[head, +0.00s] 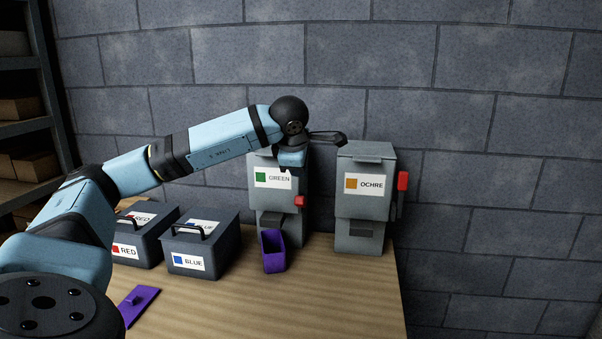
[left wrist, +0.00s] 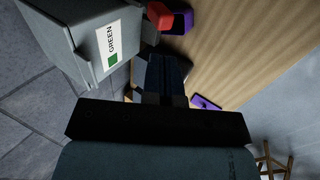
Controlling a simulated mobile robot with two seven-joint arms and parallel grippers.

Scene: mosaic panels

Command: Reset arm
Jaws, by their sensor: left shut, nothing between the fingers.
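My left arm reaches in from the left across the head view. My left gripper (head: 287,167) is shut and empty, in front of the upper part of the grey dispenser labelled GREEN (head: 265,210) and partly covering it. In the left wrist view the shut gripper fingers (left wrist: 163,75) point over the table, beside the GREEN dispenser (left wrist: 85,38) with its red handle. An open purple container (head: 274,262) stands at the foot of that dispenser. A purple lid (head: 138,305) with a knob lies flat on the table. My right gripper is not in view.
A grey dispenser labelled OCHRE (head: 364,215) with a red lever stands to the right. Dark boxes labelled BLUE (head: 201,248) and RED (head: 142,240) stand left of the purple container. The wooden table (head: 330,300) is clear in front. A block wall is behind.

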